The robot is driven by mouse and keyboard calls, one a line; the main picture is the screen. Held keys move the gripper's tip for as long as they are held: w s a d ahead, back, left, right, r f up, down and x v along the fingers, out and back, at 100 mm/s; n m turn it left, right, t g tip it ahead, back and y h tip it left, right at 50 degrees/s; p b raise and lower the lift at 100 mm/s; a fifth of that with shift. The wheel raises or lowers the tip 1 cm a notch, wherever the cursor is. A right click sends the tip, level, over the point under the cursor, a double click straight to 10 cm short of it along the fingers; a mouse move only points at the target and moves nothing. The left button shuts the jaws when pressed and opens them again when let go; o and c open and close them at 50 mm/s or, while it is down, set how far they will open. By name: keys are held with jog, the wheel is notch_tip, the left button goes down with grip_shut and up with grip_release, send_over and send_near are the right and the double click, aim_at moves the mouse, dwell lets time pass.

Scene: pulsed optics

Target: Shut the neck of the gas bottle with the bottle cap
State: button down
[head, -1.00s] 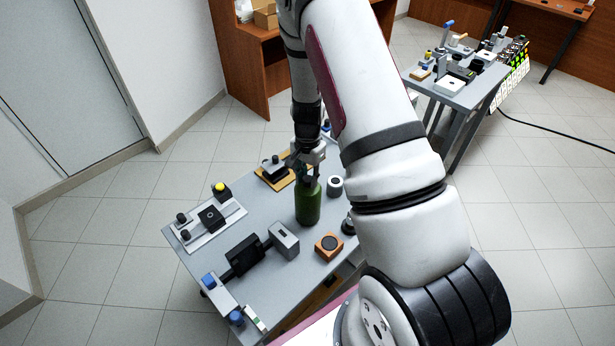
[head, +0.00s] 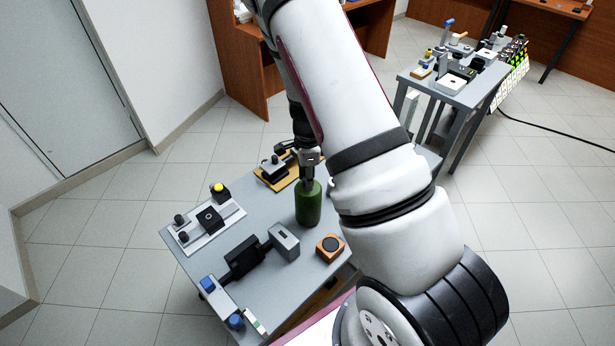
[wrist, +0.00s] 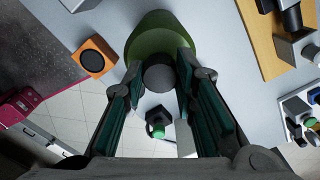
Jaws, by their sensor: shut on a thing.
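The green gas bottle (head: 308,207) stands upright on the grey table, and its rounded shoulder also shows in the wrist view (wrist: 160,35). My gripper (head: 309,178) points down at the top of the bottle. In the wrist view its fingers (wrist: 159,76) are closed on a dark grey round piece that looks like the bottle cap (wrist: 158,74). The cap lies over the bottle's neck and hides it. I cannot tell whether the cap is seated on the neck or just above it.
An orange block (head: 330,248) with a black disc stands right of the bottle. A wooden board (head: 272,182) with a black device is behind it. A grey-and-black device (head: 245,256) and a white plate with knobs (head: 205,222) stand to the left.

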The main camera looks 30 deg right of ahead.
jog(key=m, duration=0.4)
jog(key=shift+m, duration=0.4)
jog(key=c, duration=1.2)
grip_release()
jog(key=shift+r, duration=0.1)
notch_tip(320, 180, up, 12)
jog(key=shift+f, duration=0.1)
